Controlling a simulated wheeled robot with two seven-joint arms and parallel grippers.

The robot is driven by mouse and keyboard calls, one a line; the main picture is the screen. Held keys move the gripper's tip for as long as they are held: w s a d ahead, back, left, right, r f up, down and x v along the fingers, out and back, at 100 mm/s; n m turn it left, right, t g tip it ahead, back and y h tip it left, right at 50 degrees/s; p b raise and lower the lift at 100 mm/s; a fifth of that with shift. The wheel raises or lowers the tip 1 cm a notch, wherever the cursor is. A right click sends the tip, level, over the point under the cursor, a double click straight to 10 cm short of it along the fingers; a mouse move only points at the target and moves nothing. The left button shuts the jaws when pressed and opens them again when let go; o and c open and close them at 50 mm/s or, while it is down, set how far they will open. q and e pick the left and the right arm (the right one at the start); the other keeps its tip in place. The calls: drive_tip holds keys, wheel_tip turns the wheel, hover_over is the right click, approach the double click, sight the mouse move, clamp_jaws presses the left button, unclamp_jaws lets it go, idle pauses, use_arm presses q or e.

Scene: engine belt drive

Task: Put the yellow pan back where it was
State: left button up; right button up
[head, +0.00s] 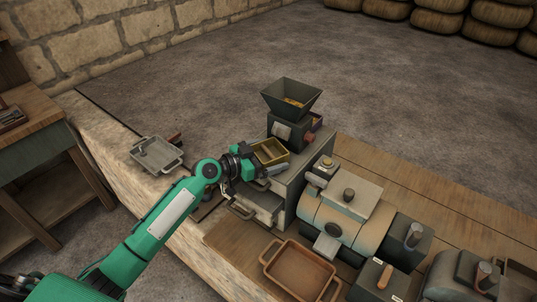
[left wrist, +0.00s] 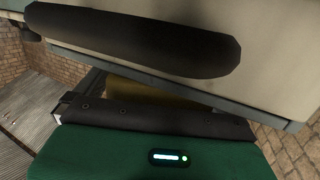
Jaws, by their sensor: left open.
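The yellow pan (head: 271,150) is a small rectangular tray. It sits on the grey machine block under the dark hopper (head: 291,98) in the head view. My left gripper (head: 259,172) is open at the pan's near left side and hides part of its near edge. I cannot tell whether it touches the pan. In the left wrist view a dull yellow surface (left wrist: 150,95), likely the pan, shows in the gap behind my gripper's dark edge. My right gripper is not in view.
A grey pan (head: 157,154) lies on the stone ledge at the left. A brown pan (head: 300,270) stands on the wooden bench at the front. A cream cylindrical machine (head: 335,215) is to the right. A handled drawer (head: 252,203) is below my gripper.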

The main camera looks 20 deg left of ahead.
use_arm(q)
drive_tip(key=b+v, duration=0.4)
drive_tip(key=v, duration=0.8)
drive_tip(key=shift+b, duration=0.3)
drive_tip(key=shift+a+r, duration=0.1)
